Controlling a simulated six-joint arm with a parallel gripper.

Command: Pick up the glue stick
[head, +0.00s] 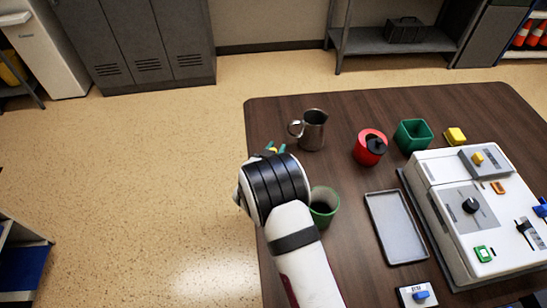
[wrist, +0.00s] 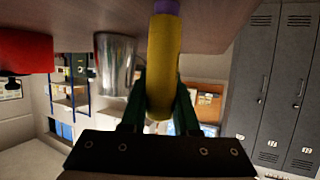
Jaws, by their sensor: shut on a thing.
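The glue stick is a yellow cylinder (wrist: 163,65) with a purple end in the wrist view. My gripper (wrist: 161,88) has its green fingers shut on it, one on each side. The purple end runs off the top edge of the wrist view, towards the tabletop side. In the head view my gripper (head: 273,150) is at the left edge of the table, mostly hidden behind my wrist, with only green tips and a bit of yellow showing. I cannot tell whether the stick touches the table.
On the brown table (head: 345,255) a steel mug (head: 312,132) stands just right of my gripper. A green cup (head: 323,205) is beside my arm. A red pot (head: 368,149), green bin (head: 413,134), grey tray (head: 396,228) and white control panel (head: 478,210) are further right.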

